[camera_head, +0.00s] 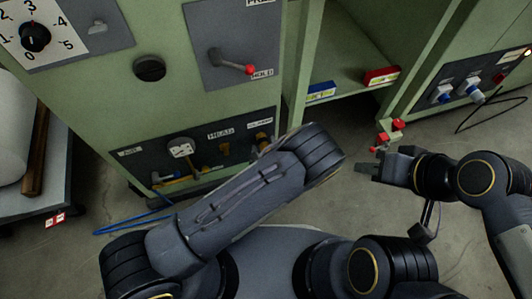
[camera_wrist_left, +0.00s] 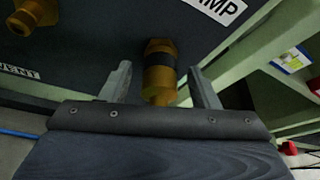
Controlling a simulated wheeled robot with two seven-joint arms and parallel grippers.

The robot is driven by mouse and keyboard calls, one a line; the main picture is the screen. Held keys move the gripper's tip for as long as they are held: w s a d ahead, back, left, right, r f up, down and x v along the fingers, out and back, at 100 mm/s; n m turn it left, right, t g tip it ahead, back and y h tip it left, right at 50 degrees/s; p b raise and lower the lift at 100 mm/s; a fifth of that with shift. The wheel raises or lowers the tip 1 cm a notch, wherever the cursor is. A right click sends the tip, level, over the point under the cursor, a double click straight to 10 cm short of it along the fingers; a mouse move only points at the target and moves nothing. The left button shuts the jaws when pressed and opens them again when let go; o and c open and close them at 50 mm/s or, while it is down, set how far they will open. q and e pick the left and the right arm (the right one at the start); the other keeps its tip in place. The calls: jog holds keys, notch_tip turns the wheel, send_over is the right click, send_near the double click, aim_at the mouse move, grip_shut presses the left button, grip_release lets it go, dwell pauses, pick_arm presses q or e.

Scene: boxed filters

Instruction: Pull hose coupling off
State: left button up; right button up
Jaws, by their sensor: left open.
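A brass hose coupling (camera_wrist_left: 160,75) with a dark band sticks out of the dark panel under a label ending in "MP" in the left wrist view. My left gripper (camera_wrist_left: 163,88) is open, with one finger on each side of the coupling and visible gaps to both. In the head view my left arm covers most of that gripper and the coupling. My right gripper (camera_head: 370,167) is off to the right, pointing left, below the red parts of a small stand. Its finger opening is too small to judge.
Another brass fitting (camera_wrist_left: 36,12) sits on the panel, left of the coupling. A blue hose (camera_head: 130,225) lies on the floor at the machine's foot. A shelf holds a blue box (camera_head: 320,91) and a red box (camera_head: 381,76). A red-knobbed lever (camera_head: 248,69) is higher up.

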pick_arm(q)
jog(key=shift+w, duration=0.15)
jog(key=shift+c, duration=0.4)
jog(key=c, duration=1.1)
jog(key=shift+s+d, duration=0.3)
jog(key=shift+s, duration=0.6)
jog(key=shift+s+d, duration=0.25)
jog(key=shift+s, duration=0.6)
jog(key=shift+s+d, duration=0.3)
jog(key=shift+s, duration=0.6)
jog(key=shift+s, duration=0.2)
